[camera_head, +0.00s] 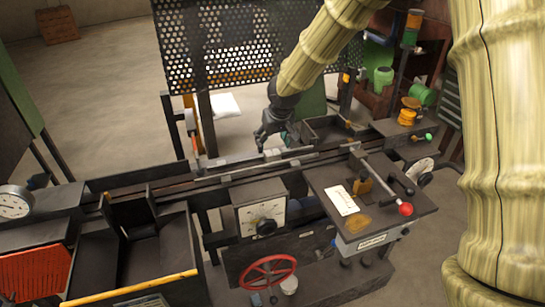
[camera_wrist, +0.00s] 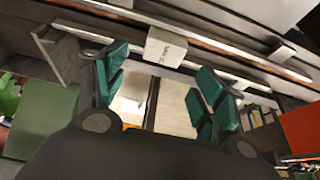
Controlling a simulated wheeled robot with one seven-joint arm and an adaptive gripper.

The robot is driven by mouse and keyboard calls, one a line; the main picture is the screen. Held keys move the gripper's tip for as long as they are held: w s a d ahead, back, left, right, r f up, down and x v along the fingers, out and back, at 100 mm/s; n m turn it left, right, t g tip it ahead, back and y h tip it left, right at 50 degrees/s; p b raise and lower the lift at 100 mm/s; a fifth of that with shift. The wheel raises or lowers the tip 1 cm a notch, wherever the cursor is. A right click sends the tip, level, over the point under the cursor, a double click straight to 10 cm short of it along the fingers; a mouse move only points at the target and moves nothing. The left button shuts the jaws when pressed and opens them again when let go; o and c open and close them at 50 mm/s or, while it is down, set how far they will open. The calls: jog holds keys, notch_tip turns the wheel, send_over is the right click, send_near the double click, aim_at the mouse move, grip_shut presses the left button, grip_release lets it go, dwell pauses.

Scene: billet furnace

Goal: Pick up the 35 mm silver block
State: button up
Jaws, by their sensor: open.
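The silver block (camera_wrist: 166,48) shows in the wrist view as a small pale grey cube with dark print on its face, by a long rail. In the head view a small light block (camera_head: 272,155) sits on the rail of the machine, just below my gripper (camera_head: 270,137). In the wrist view my gripper (camera_wrist: 163,74) is open, with green pads apart and nothing between them. The block lies ahead of the gap between the pads, nearer the left pad. I cannot tell if any pad touches it.
A dark perforated guard (camera_head: 225,45) stands behind the rail. A dark open tray (camera_head: 325,130) is right of my gripper. A side table (camera_head: 370,220) carries a lever with a red knob (camera_head: 405,209). A dial box (camera_head: 261,212) sits in front of the rail.

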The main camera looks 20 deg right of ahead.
aim_at(271, 150)
jog(key=shift+p+x, duration=1.35)
jog(key=shift+x, duration=1.3)
jog(key=shift+s, duration=0.25)
jog(key=c, duration=1.2)
jog(key=shift+c, duration=0.7)
jog(key=shift+r, duration=0.1)
